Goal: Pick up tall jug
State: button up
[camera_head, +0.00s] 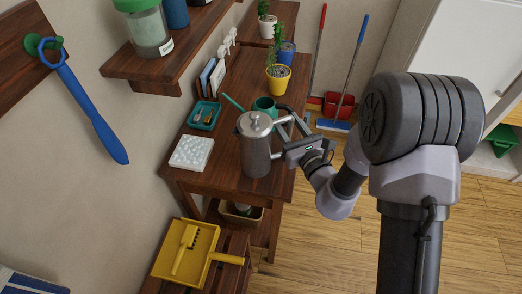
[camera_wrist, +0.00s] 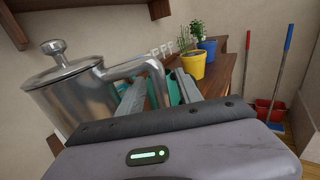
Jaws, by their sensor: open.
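The tall jug (camera_head: 255,146) is a shiny metal pot with a lid and knob, standing upright near the right edge of a dark wooden table. In the wrist view the jug (camera_wrist: 78,104) fills the left side, and its handle reaches right toward my gripper. My gripper (camera_head: 285,126) is open at the jug's right side, by the handle. In the wrist view its fingers (camera_wrist: 157,92) show on either side of the handle. I cannot tell whether they touch it.
A green mug (camera_head: 265,105) stands just behind the jug. A white bumpy tray (camera_head: 191,153), a teal tray (camera_head: 204,116) and a yellow plant pot (camera_head: 278,79) are also on the table (camera_head: 217,180). A shelf (camera_head: 168,58) overhangs at the left.

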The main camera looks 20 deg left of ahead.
jog(key=shift+x, duration=0.8)
grip_shut()
jog(key=shift+d, duration=0.1)
dwell(0.7)
